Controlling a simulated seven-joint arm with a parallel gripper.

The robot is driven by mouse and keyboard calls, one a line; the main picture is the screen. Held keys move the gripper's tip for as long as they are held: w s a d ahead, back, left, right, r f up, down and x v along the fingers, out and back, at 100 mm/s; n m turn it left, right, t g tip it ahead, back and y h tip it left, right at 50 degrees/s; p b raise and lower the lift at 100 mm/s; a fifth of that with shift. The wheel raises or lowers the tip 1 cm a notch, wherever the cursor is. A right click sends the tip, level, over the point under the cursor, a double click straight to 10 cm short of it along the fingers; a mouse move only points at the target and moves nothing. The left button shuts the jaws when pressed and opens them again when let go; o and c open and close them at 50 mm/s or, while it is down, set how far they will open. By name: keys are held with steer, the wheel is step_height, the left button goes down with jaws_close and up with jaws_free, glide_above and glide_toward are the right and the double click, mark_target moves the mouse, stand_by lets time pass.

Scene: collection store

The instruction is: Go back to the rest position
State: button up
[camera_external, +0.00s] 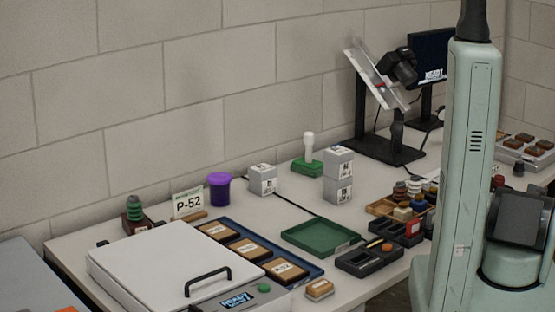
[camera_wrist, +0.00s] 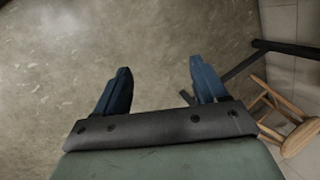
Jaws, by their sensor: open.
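My gripper (camera_wrist: 160,82) shows in the wrist view with its two blue fingers spread wide apart. Nothing is between them, and bare floor (camera_wrist: 150,40) lies beyond. In the external view my pale green arm stands at the right, in front of the table's right part. The gripper itself does not show in that view.
A wooden stool (camera_wrist: 290,125) stands at the right in the wrist view. The table (camera_external: 290,225) carries a white-lidded box (camera_external: 160,262), a blue tray (camera_external: 229,231), a green tray (camera_external: 322,232), a purple cup (camera_external: 219,190), grey boxes (camera_external: 338,175) and a camera stand (camera_external: 385,150).

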steer(key=s+a+f+n+g, duration=0.25)
steer(key=s+a+f, duration=0.25)
steer(key=s+a, duration=0.4)
steer(key=s+a+f+n+g, duration=0.2)
steer(key=s+a+f+n, duration=0.4)
steer(key=s, duration=0.5)
steer(key=s+a+n+g+h, duration=0.1)
steer(key=s+a+n+g, duration=0.1)
steer(key=s, duration=0.7)
steer(key=s+a+n+g+h, duration=0.2)
steer(key=s+a, duration=0.2)
steer(key=s, duration=0.6)
steer(key=shift+a+f, duration=0.2)
steer(key=shift+f, duration=0.05)
